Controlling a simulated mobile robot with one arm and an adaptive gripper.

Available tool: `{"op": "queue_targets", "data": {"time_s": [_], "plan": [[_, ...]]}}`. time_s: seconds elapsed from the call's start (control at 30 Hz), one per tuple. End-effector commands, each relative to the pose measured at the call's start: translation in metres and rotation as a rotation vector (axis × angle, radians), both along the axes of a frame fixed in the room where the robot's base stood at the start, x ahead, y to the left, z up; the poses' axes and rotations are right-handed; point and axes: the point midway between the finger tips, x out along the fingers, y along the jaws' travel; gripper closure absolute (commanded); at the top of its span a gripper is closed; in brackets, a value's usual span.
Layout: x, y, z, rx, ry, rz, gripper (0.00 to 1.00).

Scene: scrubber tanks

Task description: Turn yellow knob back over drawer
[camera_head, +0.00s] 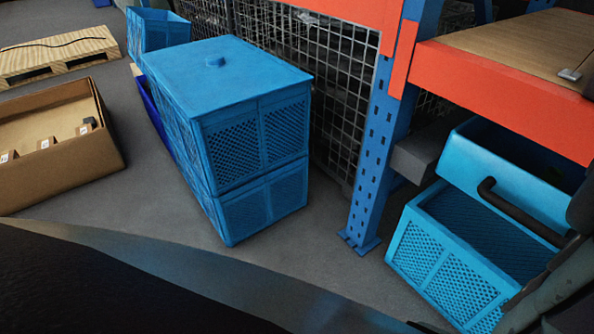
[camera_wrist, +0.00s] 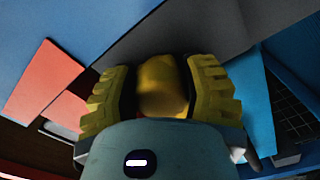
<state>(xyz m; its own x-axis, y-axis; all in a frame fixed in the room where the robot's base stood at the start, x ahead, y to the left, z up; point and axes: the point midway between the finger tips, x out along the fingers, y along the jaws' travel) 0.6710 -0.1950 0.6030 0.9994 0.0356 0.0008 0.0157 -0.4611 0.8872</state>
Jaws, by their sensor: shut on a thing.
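In the wrist view, a yellow rounded knob (camera_wrist: 162,85) sits between the two yellow ridged fingers of my gripper (camera_wrist: 161,75). The fingers are shut on its sides. A grey surface (camera_wrist: 205,35) lies beyond it. Its base and exact turn angle cannot be made out. In the head view, a light-blue drawer (camera_head: 515,175) with a dark curved handle (camera_head: 500,200) is under the shelf at the right. The knob and my fingertips do not show in the head view; part of my arm covers the lower right corner.
A light-blue crate (camera_head: 445,255) with mesh sides stands below the drawer. A blue rack post (camera_head: 375,150) and an orange shelf beam (camera_head: 500,95) bound it. Stacked blue crates (camera_head: 235,85), a cardboard box (camera_head: 55,165) and a pallet (camera_head: 60,55) stand left. Grey floor between is clear.

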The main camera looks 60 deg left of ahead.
Motion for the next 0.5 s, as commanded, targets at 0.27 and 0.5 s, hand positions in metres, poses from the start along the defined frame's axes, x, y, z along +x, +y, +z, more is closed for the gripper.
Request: {"op": "queue_targets", "data": {"time_s": [0.27, 0.5], "plan": [[-0.0007, -0.0006, -0.0018, -0.112, -0.001, -0.001, 0.97], [-0.0005, -0.0005, -0.0001, -0.144, -0.003, 0.0, 0.97]]}}
